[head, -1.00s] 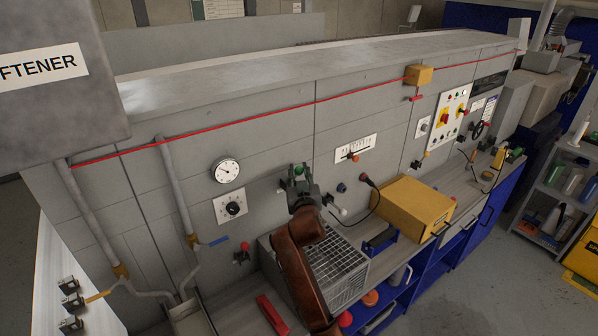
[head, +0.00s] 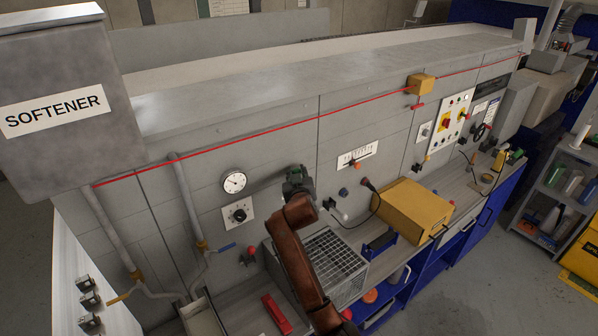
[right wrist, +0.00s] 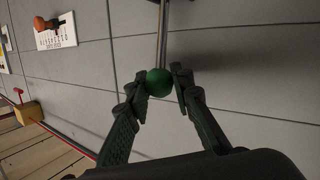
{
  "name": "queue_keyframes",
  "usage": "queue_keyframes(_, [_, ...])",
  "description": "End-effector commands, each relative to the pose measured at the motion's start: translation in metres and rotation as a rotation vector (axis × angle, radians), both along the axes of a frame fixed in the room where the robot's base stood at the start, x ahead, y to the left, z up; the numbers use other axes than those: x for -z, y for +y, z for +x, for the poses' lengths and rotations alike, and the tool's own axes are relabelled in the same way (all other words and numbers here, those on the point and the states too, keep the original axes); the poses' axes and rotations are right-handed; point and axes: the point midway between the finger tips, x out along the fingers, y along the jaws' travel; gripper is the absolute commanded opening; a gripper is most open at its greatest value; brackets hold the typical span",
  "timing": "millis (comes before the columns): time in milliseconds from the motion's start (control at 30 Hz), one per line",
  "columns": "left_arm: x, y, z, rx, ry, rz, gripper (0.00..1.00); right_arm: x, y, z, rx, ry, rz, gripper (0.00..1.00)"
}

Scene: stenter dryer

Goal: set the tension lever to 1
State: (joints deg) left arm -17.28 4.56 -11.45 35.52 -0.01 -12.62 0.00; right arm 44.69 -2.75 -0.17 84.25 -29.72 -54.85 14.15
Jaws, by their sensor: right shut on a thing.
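A green ball knob (right wrist: 159,82) on a thin metal rod (right wrist: 162,35) sits between the fingers of my right gripper (right wrist: 161,88), which is shut on it. In the head view my right gripper (head: 296,178) is against the grey machine panel, right of the round gauge. It and my arm hide the lever's base there, and no scale beside this lever shows. A white scale plate (head: 357,155) with a small reddish knob is to the right on the panel; it also shows at the upper left of the wrist view (right wrist: 57,32). My left gripper is not in view.
The round gauge (head: 234,182) and a dial plate (head: 239,215) are left of my gripper. A wire basket (head: 335,258), a yellow box (head: 410,209) and a red object (head: 276,313) are on the bench below. A red cord (head: 250,138) runs along the panel above.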

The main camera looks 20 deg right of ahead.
Motion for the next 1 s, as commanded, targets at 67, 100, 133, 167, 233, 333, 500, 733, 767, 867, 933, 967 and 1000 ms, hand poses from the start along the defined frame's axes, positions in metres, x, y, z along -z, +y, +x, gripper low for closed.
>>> queue_keyframes(67, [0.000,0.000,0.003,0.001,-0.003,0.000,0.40,-0.003,0.001,0.001,-0.004,-0.008,0.002,0.00])
queue_keyframes(100, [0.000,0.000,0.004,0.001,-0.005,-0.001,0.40,-0.003,0.001,0.001,-0.004,-0.008,0.002,0.00])
queue_keyframes(133, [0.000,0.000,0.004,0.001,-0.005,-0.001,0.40,-0.003,0.001,0.001,-0.004,-0.008,0.002,0.00])
queue_keyframes(167, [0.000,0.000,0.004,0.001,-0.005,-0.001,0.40,-0.003,0.001,0.001,-0.004,-0.008,0.002,0.00])
queue_keyframes(233, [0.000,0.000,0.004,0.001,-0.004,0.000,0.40,-0.003,0.001,0.001,-0.004,-0.009,0.002,0.22])
queue_keyframes(333, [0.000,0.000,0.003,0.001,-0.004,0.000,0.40,-0.002,0.001,0.001,-0.003,-0.007,0.002,0.29])
queue_keyframes(500, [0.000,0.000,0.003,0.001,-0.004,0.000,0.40,-0.001,0.001,0.001,-0.003,-0.005,0.002,0.39])
queue_keyframes(733, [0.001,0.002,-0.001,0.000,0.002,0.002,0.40,-0.001,0.000,0.000,-0.001,-0.004,0.002,0.39])
queue_keyframes(767, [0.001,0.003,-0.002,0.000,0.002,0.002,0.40,-0.001,0.001,-0.001,-0.001,-0.004,0.002,0.39])
queue_keyframes(867, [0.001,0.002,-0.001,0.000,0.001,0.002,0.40,-0.002,0.002,-0.007,-0.003,-0.005,0.002,0.39])
queue_keyframes(933, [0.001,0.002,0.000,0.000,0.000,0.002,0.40,-0.004,0.004,-0.016,-0.002,-0.005,0.004,0.39])
queue_keyframes(967, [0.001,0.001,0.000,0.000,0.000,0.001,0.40,-0.005,0.005,-0.020,-0.002,-0.006,0.003,0.39])
queue_keyframes(1000, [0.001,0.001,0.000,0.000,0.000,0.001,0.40,-0.006,0.006,-0.028,-0.003,-0.005,0.004,0.39])
